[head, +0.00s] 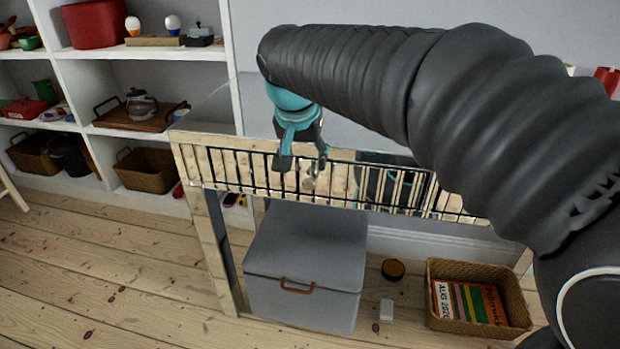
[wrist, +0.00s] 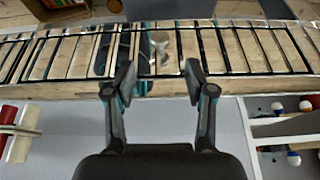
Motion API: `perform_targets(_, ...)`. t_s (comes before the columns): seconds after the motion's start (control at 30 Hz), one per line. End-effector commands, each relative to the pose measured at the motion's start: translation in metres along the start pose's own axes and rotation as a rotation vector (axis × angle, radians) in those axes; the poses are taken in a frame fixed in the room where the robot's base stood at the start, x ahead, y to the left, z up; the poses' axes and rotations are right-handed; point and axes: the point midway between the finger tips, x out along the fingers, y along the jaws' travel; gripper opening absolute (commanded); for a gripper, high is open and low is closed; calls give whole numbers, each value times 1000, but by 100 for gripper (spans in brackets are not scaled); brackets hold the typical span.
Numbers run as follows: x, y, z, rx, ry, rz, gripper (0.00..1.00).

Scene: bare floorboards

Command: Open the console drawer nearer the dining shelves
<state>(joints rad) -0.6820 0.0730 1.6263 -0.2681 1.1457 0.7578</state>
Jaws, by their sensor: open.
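The console (head: 225,170) stands against the wall, its front patterned with pale wood slats and dark bars. The front also runs across the wrist view (wrist: 265,50). A small silvery knob (head: 308,184) is on the front's left part, the side nearer the white dining shelves (head: 235,60). The knob shows in the wrist view (wrist: 160,47) just beyond the fingertips. My gripper (head: 303,163) is open and empty at the console front. In the wrist view its fingers (wrist: 158,82) are spread either side of the knob's line, apart from it. No drawer gap is visible; seams are hard to tell.
A grey lidded box (head: 305,265) stands under the console. A wicker basket with books (head: 440,318), a round dark tin (head: 393,269) and a small white block (head: 386,311) are to its right. Floorboards at front left are clear. My arm hides the console's right end.

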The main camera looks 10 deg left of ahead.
Motion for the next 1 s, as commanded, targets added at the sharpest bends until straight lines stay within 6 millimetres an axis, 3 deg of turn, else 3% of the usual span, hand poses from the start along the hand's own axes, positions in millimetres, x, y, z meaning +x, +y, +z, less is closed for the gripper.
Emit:
perform_targets(0.2, 42, 0, 0, 0, -2, 2, 55)
perform_targets(0.4, 69, 0, 0, -1, 0, 1, 55)
perform_targets(0.6, 82, 0, 0, -2, 0, 0, 55)
perform_targets(0.9, 83, 0, 0, -1, 1, 0, 55)
perform_targets(1.0, 83, 0, 0, -1, 1, -1, 30)
